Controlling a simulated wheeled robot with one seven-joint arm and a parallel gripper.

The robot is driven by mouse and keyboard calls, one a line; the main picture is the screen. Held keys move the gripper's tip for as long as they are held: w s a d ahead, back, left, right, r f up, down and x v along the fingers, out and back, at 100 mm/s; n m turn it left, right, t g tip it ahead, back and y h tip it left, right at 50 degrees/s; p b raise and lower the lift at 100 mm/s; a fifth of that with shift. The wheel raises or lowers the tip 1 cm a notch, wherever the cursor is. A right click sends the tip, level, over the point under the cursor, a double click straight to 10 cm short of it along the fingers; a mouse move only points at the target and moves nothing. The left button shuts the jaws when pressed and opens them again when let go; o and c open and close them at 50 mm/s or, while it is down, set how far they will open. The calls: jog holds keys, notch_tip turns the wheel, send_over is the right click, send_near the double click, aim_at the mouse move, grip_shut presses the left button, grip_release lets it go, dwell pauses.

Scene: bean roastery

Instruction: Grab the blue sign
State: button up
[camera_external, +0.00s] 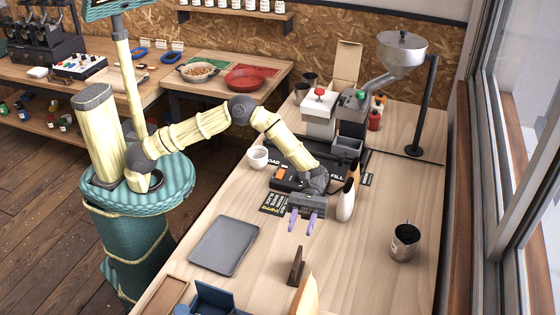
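My gripper (302,226) hangs over the middle of the wooden counter, its two lavender fingers pointing toward the front. The fingers are apart with nothing visible between them. A dark blue object (212,299) stands at the front edge of the picture, partly cut off; I cannot tell whether it is the blue sign. It is apart from my gripper, to its lower left. A small brown upright piece (296,268) stands just below my gripper, seen nearly edge-on, so its face is hidden. No clearly readable blue sign shows.
A grey tray (224,246) lies left of my gripper. A white bottle-like object (345,202) stands close to its right. A metal pitcher (404,243) is farther right.

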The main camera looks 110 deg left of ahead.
aim_at(300, 247)
jog(key=f, duration=0.6)
jog(key=shift+w+a+f, duration=0.15)
jog(key=shift+w+f, duration=0.1)
jog(key=shift+w, duration=0.05)
jog(key=shift+a+f, duration=0.1)
jog(key=shift+f, duration=0.05)
jog(key=shift+d, duration=1.15)
jog(key=shift+d, duration=0.1)
jog(key=d, duration=0.1)
jog(key=d+p, duration=0.1)
jog(key=d, duration=0.3)
jog(key=shift+w, duration=0.4)
jog(key=shift+c, duration=0.3)
grip_shut()
